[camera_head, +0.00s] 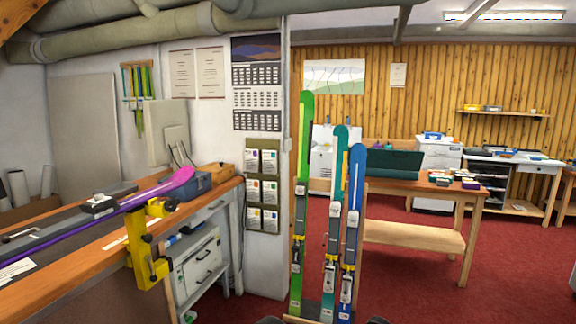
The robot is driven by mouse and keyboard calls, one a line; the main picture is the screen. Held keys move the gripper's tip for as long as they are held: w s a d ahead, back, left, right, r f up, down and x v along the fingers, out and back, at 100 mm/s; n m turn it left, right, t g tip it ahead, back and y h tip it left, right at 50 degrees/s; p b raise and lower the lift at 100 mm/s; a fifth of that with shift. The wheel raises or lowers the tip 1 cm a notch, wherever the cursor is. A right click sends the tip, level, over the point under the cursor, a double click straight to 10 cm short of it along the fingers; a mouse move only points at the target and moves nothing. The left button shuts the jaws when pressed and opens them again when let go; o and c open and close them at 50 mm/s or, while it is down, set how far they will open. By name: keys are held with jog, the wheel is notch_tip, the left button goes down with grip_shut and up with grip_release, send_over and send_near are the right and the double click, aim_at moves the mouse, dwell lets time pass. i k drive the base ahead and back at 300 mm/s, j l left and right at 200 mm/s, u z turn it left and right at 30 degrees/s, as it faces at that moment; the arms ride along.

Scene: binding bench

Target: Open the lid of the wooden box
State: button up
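A small brown wooden box (218,173) stands at the far right end of the workbench on the left, close to the wall. Its lid appears to be down, but the box is too small here to be sure. A blue-grey box (196,184) stands just in front of it and to its left. My gripper cannot be made out in this view.
The workbench (62,270) carries a purple ski (110,213) held by a yellow vise (147,245) at its front edge. A rack of upright skis (303,200) stands on the red floor right of the bench. A wooden table (425,190) stands behind it. Red floor is open at right.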

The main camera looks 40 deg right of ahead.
aim_at(215, 167)
jog(key=z, duration=0.8)
jog(key=i+j+u, duration=0.3)
jog(key=i+j, duration=0.3)
jog(key=i+z, duration=0.45)
jog(key=i+j+z, duration=0.15)
jog(key=i+z, duration=0.25)
jog(key=i, duration=0.2)
jog(key=i+j+z, duration=0.3)
jog(key=i+z, duration=0.15)
jog(key=i, duration=0.1)
